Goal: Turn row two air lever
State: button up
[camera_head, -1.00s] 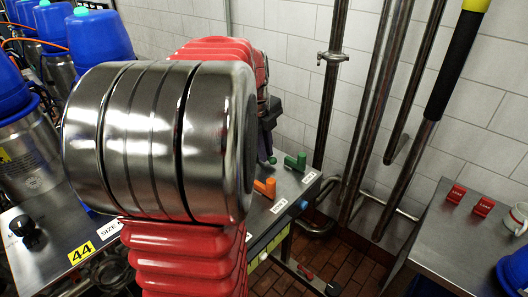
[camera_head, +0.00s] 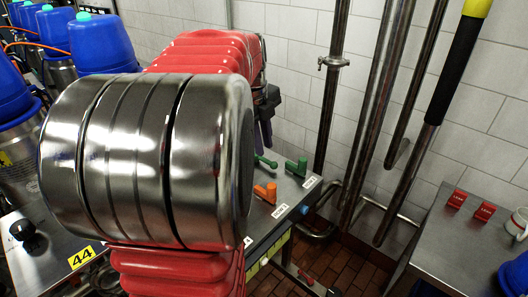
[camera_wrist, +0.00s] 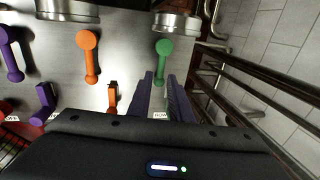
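A green lever (camera_wrist: 163,50) with a round head sits on the steel panel in the wrist view, its handle pointing towards my gripper. My gripper (camera_wrist: 160,78) has two dark purple fingers, apart, with the end of this handle at or between their tips; I cannot tell whether they touch it. In the head view two green levers show, one near the gripper (camera_head: 264,160) and one to its right (camera_head: 297,167). An orange lever (camera_head: 266,192) is nearer the camera. Which lever is the air one is not readable here. My arm hides much of the panel.
In the wrist view, orange levers (camera_wrist: 88,55) and purple levers (camera_wrist: 10,50) stand left of my gripper. Metal pipes (camera_head: 330,100) and a tiled wall are behind the panel. Blue-topped canisters (camera_head: 100,45) stand at the left, a steel table (camera_head: 455,240) at the right.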

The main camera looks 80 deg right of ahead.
notch_tip(320, 180, up, 9)
jog(key=w+a, duration=0.1)
jog(key=shift+a, duration=0.2)
jog(key=shift+w+f, duration=0.1)
dwell(0.7)
